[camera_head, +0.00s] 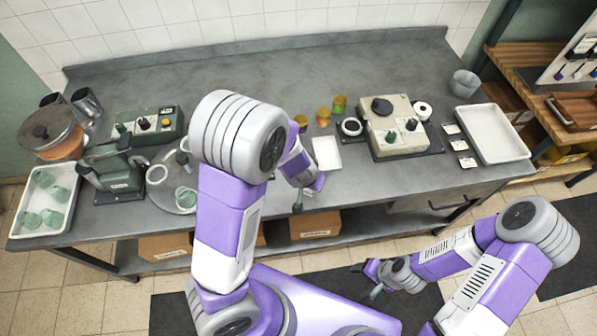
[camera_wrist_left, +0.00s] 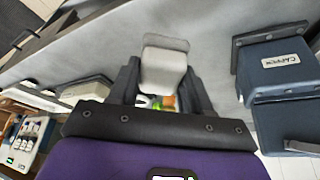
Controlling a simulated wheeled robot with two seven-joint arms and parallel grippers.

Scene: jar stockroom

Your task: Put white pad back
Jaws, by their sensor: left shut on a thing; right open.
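The white pad (camera_wrist_left: 164,68) shows in the left wrist view as a pale, bent block between the dark fingers of my left gripper (camera_wrist_left: 163,88). That gripper is shut on it. In the head view my left arm reaches over the front edge of the table, and the held pad is not clear there. A flat white rectangle (camera_head: 327,153) lies on the table just right of that arm; I cannot tell if it is a tray or a mat. My right gripper (camera_head: 373,283) is open and empty, low in front of the table.
The grey table (camera_head: 290,65) holds a beige machine (camera_head: 395,150), several small coloured jars (camera_head: 323,117) and a white tray (camera_head: 493,134) at right. The capper (camera_wrist_left: 280,70) and another tray (camera_head: 45,200) are at left. The back middle is clear.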

